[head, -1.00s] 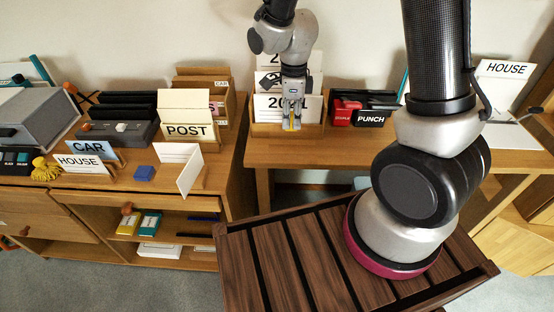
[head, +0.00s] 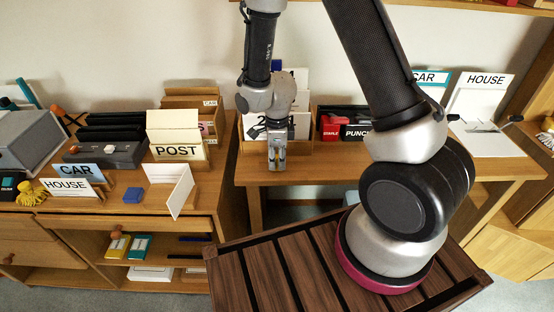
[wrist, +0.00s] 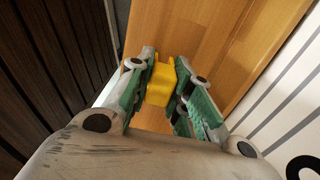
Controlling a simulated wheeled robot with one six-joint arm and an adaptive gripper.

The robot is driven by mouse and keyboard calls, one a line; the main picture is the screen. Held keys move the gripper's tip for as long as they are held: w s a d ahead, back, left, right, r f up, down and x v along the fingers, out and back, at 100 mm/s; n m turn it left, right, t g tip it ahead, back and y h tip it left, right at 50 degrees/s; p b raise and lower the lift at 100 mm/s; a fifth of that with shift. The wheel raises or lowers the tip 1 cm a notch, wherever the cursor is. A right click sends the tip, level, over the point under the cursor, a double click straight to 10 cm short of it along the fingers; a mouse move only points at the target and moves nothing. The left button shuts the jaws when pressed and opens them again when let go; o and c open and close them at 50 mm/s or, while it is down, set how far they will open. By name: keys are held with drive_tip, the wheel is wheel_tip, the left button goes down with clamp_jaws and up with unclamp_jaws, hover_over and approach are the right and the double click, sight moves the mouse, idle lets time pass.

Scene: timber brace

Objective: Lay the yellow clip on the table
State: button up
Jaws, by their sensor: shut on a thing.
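The yellow clip (wrist: 160,84) is between the green-padded fingers of my gripper (wrist: 160,92) in the wrist view, and the fingers are shut on it. In the head view my gripper (head: 277,160) points down at the front edge of the right-hand wooden table (head: 330,172). There the clip is mostly hidden by the fingers. The wrist view shows the wooden table top (wrist: 205,35) beyond the clip. I cannot tell whether the clip touches the table.
Papers marked with a year (head: 298,126) stand in a wooden holder right behind my gripper. Black and red boxes, one marked PUNCH (head: 357,131), stand to its right. A dark slatted surface (head: 235,280) lies in front. Bare table top shows right of my gripper.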

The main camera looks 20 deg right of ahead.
drive_tip(key=o, duration=0.8)
drive_tip(key=shift+f, duration=0.1)
wheel_tip(320, 180, up, 12)
wheel_tip(320, 180, up, 14)
drive_tip(key=f+n+t, duration=0.1)
drive_tip(key=n+t, duration=0.1)
drive_tip(key=n, duration=0.7)
hover_over(277, 156)
drive_tip(key=s+d, duration=0.5)
drive_tip(key=d, duration=0.3)
drive_tip(key=s+d+r+n+t, duration=0.1)
drive_tip(key=s+d+r+n, duration=0.2)
drive_tip(key=s+n, duration=0.3)
drive_tip(key=s+d+r+n+t, duration=0.1)
drive_tip(key=s+d+r+n, duration=0.3)
drive_tip(key=s+r+n, duration=0.2)
drive_tip(key=shift+s+n, duration=0.3)
drive_tip(key=shift+s, duration=0.7)
